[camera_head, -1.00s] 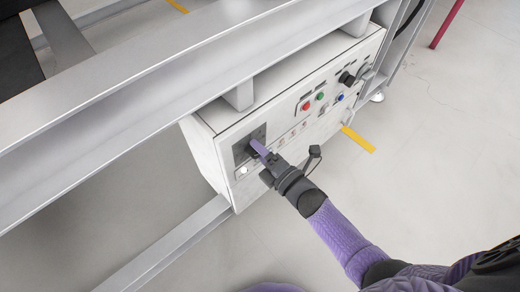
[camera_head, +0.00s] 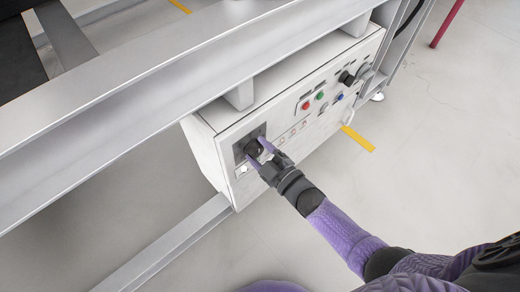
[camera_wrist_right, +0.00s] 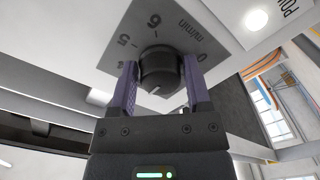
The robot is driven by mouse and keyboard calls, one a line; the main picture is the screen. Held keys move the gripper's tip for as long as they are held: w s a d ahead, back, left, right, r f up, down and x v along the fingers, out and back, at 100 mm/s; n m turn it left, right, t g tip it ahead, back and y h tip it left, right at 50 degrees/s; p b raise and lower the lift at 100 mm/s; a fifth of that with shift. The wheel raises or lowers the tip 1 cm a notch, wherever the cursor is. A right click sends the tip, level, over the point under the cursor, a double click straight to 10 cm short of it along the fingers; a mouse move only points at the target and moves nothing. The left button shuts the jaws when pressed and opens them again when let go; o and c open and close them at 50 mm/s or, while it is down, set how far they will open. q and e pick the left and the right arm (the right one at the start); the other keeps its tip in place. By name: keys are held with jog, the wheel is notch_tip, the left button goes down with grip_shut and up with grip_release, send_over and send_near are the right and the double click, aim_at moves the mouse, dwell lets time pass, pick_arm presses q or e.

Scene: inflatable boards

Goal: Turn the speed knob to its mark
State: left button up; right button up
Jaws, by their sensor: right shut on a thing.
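The speed knob (camera_head: 251,148) is round and black, on a dark grey dial plate (camera_head: 261,131) at the left end of the white control box. My right gripper (camera_head: 259,151) is shut on it from the front. In the right wrist view, the knob (camera_wrist_right: 158,68) sits between the two purple fingers of my right gripper (camera_wrist_right: 162,84). A pale pointer line shows on the knob's lower face. The plate (camera_wrist_right: 182,22) carries printed numbers, with 5, 6, 0 and "m/min" readable. My left gripper is not in view.
The white box (camera_head: 208,155) hangs under a grey metal frame (camera_head: 150,90). The floor in front is clear.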

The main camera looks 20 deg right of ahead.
jog(key=m, duration=0.2)
jog(key=shift+f+m, duration=0.1)
jog(key=shift+m, duration=0.3)
jog(key=m, duration=0.4)
jog(key=shift+s+a+m, duration=0.1)
jog(key=shift+m, duration=0.2)
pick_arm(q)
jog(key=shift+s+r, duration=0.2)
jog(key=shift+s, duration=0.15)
pick_arm(e)
jog(key=shift+m, duration=0.6)
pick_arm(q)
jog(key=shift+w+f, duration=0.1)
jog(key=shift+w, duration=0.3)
pick_arm(e)
jog(key=o, duration=1.1)
jog(key=shift+o, duration=0.9)
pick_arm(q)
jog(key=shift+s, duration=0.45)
